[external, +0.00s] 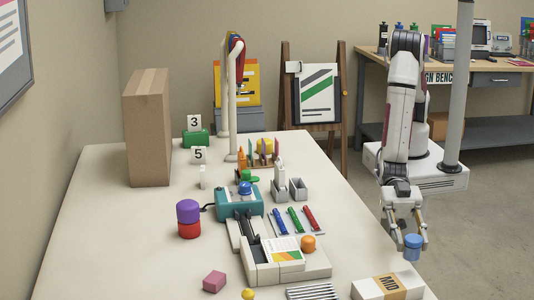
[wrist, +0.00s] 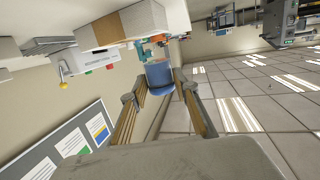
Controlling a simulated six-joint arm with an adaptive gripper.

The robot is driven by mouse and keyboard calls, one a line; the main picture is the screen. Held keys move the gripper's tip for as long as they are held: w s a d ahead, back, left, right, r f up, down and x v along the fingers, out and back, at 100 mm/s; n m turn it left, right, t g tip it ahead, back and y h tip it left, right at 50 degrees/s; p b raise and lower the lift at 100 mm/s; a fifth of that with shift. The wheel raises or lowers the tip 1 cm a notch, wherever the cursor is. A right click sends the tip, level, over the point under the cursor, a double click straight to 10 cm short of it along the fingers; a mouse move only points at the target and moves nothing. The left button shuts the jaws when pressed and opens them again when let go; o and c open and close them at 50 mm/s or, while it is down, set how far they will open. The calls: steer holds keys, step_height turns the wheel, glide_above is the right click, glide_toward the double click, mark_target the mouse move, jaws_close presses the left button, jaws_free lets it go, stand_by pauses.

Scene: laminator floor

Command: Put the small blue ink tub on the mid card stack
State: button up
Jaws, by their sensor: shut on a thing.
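The small blue ink tub (external: 412,248) is between the fingers of my gripper (external: 408,238), which is shut on it. In the wrist view the blue tub (wrist: 160,78) sits between the two fingertips (wrist: 160,87). The mid card stack (external: 388,287) is white with a brown band marked MID, at the table's near right corner. In the external view my gripper and the tub are above and a little right of the stack, apart from it. In the wrist view a white and brown banded block (wrist: 125,24) that looks like this stack lies beyond the tub.
An orange tub (external: 308,243) stands on a grey-white device (external: 285,262) left of the stack. Silver rods (external: 312,291) lie beside the stack. A purple and red pair of tubs (external: 188,218) and a tall cardboard box (external: 147,128) stand farther left. Open floor (external: 465,235) lies right of the table.

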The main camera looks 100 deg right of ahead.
mark_target(409, 252)
steer(key=shift+f, duration=1.8)
steer(key=shift+f, duration=0.1)
steer(key=o, duration=1.1)
steer(key=shift+v, duration=6.05)
